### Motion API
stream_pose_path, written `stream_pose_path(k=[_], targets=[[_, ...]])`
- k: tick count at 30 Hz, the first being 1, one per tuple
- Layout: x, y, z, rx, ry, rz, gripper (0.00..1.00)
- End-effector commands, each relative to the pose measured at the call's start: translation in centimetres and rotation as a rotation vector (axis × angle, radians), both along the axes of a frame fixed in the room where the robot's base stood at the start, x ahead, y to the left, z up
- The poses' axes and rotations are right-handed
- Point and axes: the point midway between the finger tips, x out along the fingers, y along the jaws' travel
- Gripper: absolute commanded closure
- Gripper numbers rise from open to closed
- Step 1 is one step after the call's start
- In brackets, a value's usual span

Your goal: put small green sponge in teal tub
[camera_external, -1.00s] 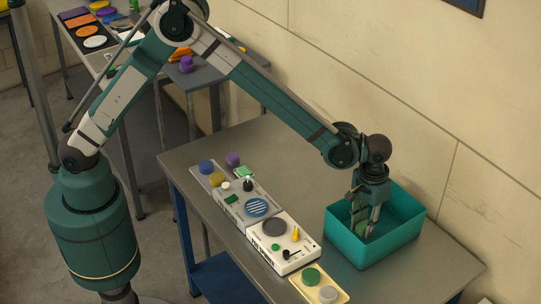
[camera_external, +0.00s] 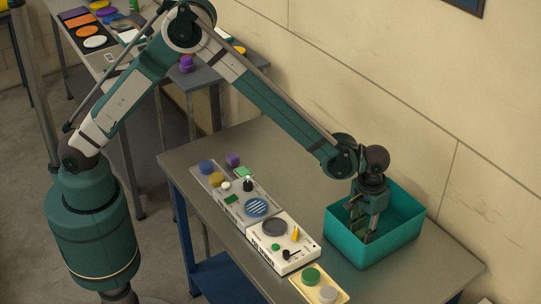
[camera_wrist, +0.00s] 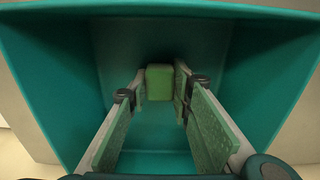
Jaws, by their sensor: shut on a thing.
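The teal tub (camera_external: 402,238) stands on the grey table by the wall, open at the top. My gripper (camera_external: 366,236) points down inside it. In the wrist view, the small green sponge (camera_wrist: 159,82) sits between the fingertips of my gripper (camera_wrist: 160,88), which are shut on it. The tub's walls (camera_wrist: 48,80) surround the fingers in that view. I cannot tell whether the sponge touches the tub floor. In the external view the fingers and the tub's near wall mostly hide the sponge.
A white panel (camera_external: 290,258) with knobs and a grey panel (camera_external: 240,212) with coloured parts lie left of the tub. A cream tray (camera_external: 337,297) is at the table's front edge. The wall (camera_external: 420,120) is close behind the tub. Table surface right of the tub is bare.

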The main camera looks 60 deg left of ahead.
Motion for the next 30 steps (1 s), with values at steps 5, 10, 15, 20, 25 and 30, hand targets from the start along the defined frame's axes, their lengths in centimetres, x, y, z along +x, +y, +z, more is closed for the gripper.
stream_pose_path(k=[5, 10, 15, 20, 25, 30], targets=[[0.0, 0.0, -0.4, 0.0, 0.0, 0.0, 0.84], [0.0, 0.0, -0.3, 0.0, 0.0, 0.0, 0.63], [0.0, 0.0, -0.3, 0.0, 0.0, 0.0, 0.63], [0.0, 0.0, -0.2, 0.0, 0.0, 0.0, 0.63], [0.0, 0.0, 0.3, 0.0, 0.0, 0.0, 0.63], [0.0, 0.0, 1.8, 0.0, 0.0, 0.0, 0.63]])
